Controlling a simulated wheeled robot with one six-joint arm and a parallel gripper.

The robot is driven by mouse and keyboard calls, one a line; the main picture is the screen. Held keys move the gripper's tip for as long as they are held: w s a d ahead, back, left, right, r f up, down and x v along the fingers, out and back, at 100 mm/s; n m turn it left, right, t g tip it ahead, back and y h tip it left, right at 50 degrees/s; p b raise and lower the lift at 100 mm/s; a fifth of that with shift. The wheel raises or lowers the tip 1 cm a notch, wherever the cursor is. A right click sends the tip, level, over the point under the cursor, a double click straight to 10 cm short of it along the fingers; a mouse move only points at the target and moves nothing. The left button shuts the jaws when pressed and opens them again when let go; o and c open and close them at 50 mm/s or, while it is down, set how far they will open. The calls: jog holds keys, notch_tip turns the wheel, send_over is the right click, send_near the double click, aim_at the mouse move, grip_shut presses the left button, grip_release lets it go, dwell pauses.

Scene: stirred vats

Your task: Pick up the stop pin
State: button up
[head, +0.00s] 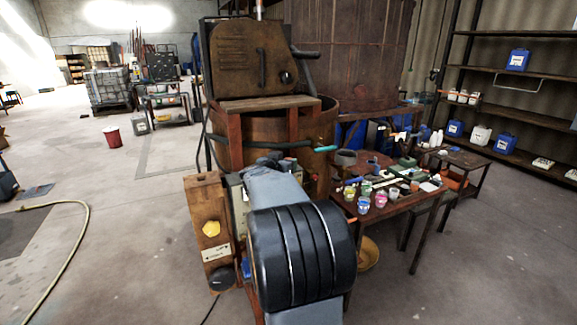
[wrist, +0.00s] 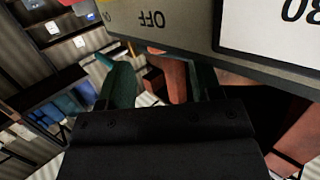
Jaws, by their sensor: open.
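I cannot make out the stop pin for certain in either view. In the wrist view my gripper (wrist: 162,80) is open, with its two green fingers apart. A grey panel (wrist: 155,20) marked "OFF", upside down in the picture, is close in front of the fingers. Reddish-brown parts (wrist: 176,78) show between and beyond the fingers, and I see nothing held. In the head view my arm covers my gripper and part of the control boxes beside the vat (head: 270,128).
A crowded worktable (head: 400,207) with paint pots is to the right. Shelves (head: 490,70) with blue canisters stand behind it.

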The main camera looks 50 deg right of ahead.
jog(key=shift+x, duration=1.8)
jog(key=c, duration=0.9)
